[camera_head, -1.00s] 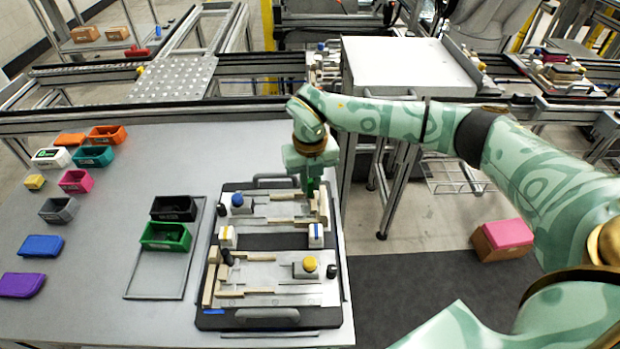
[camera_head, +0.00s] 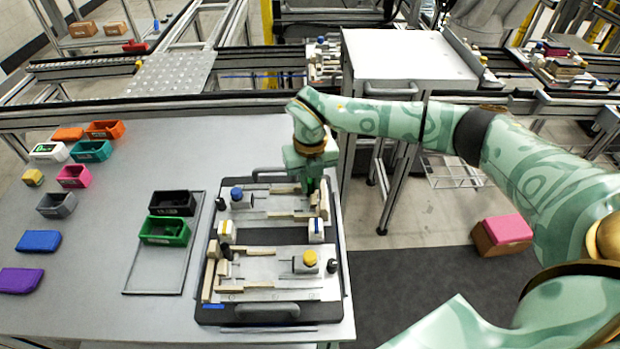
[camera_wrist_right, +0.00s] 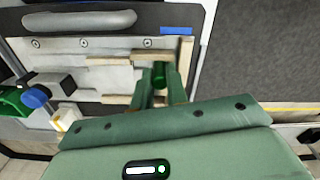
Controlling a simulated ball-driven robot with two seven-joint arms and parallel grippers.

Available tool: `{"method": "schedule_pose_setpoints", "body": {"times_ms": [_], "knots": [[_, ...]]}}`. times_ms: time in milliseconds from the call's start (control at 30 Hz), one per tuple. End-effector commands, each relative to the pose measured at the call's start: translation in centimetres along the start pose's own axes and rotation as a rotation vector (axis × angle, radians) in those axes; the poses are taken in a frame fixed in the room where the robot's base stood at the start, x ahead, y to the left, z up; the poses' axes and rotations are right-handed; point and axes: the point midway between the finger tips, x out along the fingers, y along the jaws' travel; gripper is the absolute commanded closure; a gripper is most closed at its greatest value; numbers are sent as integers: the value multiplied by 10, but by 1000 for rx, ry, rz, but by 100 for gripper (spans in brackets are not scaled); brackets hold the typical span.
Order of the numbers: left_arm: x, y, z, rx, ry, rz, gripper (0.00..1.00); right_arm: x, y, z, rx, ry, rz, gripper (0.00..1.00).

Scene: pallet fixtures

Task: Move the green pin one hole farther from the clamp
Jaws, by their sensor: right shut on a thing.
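The green pin (camera_wrist_right: 159,74) stands between the fingers of my right gripper (camera_wrist_right: 160,88) in the wrist view. These fingers are shut on it, over the plate near pale wooden strips. In the head view my right gripper (camera_head: 312,184) is at the upper right of the pallet (camera_head: 265,241), and it largely hides the pin. The clamp with a blue knob (camera_head: 237,193) is to its left on the same plate; the blue knob (camera_wrist_right: 36,97) also shows in the wrist view. The holes near the pin are hidden or too small to tell. My left gripper is not in view.
A second plate with a yellow knob (camera_head: 310,258) fills the pallet's near half. A black bin (camera_head: 172,203) and a green bin (camera_head: 164,231) stand on a tray to the left. Several coloured bins line the table's left side. The table between is clear.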

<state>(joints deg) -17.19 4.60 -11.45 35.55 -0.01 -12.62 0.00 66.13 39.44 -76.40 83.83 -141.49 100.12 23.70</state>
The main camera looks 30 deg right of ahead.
Motion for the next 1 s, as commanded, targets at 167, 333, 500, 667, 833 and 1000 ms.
{"method": "schedule_pose_setpoints", "body": {"times_ms": [167,333,500,667,833,1000], "knots": [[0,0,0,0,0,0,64,0,0,0,0,0,0,80],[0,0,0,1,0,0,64,0,0,0,0,-1,0,60],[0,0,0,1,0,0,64,-1,0,0,0,-1,0,60],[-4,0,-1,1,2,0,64,-16,0,1,0,-4,1,60],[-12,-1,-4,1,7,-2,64,-57,0,2,-1,-7,2,60],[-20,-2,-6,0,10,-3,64,-104,0,1,-1,-6,1,60]]}}
